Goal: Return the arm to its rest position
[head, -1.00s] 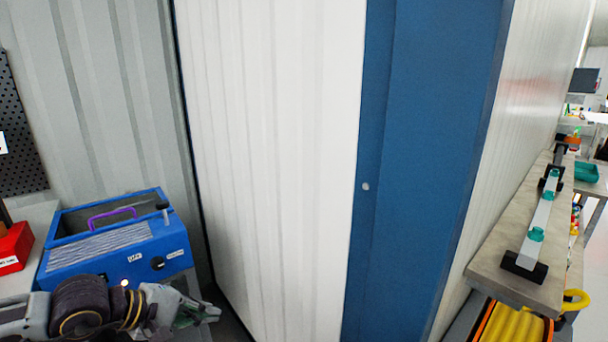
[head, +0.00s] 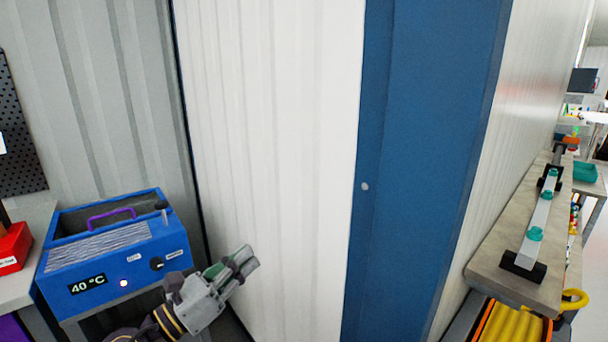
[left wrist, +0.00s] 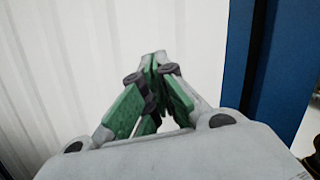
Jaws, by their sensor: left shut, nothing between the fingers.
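My left gripper (head: 245,262) is at the lower left of the head view, in front of the white corrugated wall panel and to the right of the blue heated bath. In the left wrist view its green-padded fingers (left wrist: 158,62) meet at the tips with nothing between them. It is shut and empty and points toward the white panel (left wrist: 60,50). Its arm comes up from the bottom edge of the head view. My right gripper is in neither current view.
The blue bath (head: 120,262), with a 40 °C display and purple handle, stands on a bench at left beside a red box (head: 14,248). A blue panel (head: 425,170) stands in the middle. A bench (head: 490,265) at right bears a grey bar with teal fittings.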

